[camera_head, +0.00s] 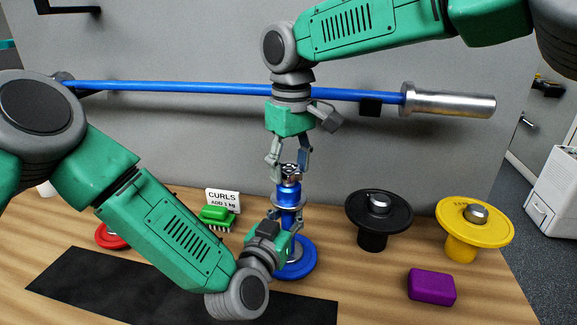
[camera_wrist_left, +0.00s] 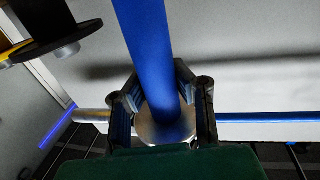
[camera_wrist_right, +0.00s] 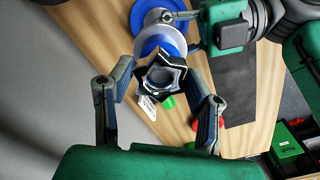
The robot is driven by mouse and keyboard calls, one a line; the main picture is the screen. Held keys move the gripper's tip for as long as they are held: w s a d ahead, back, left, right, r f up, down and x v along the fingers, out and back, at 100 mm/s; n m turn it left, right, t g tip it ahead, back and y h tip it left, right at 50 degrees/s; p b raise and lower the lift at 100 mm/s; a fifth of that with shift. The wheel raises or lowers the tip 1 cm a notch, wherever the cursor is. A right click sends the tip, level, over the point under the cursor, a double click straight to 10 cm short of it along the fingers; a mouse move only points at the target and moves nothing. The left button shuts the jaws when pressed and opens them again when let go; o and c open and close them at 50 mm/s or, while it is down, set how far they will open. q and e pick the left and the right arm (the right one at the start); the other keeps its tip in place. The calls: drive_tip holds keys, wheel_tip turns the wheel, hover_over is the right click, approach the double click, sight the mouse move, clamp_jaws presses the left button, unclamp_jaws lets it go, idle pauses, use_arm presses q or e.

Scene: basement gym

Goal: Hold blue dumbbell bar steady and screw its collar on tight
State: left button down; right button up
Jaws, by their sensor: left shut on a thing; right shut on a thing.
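The blue dumbbell bar (camera_head: 289,194) stands upright over a blue plate (camera_head: 299,262) on the wooden bench. Its star-shaped dark and silver collar (camera_head: 290,173) sits at the bar's top, and the collar also shows in the right wrist view (camera_wrist_right: 162,75). My right gripper (camera_head: 289,168) comes from above and is shut on the collar. My left gripper (camera_head: 288,222) comes from low on the left and is shut on the bar below the collar. In the left wrist view the bar (camera_wrist_left: 150,60) runs up between the fingers. How tight the collar is cannot be seen.
A black plate (camera_head: 365,228), a yellow plate (camera_head: 490,230) and a purple block (camera_head: 432,287) are on the right. A green brush (camera_head: 217,216) and a CURLS card (camera_head: 223,198) stand at left behind a black mat (camera_head: 85,275). A long blue barbell (camera_head: 190,87) hangs on the wall.

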drive_tip(key=shift+f, duration=0.6)
drive_tip(key=m, duration=0.9)
drive_tip(key=shift+s+a+m, duration=0.1)
drive_tip(key=shift+a+m, duration=0.1)
drive_tip(key=shift+m, duration=0.2)
drive_tip(key=o, duration=1.3)
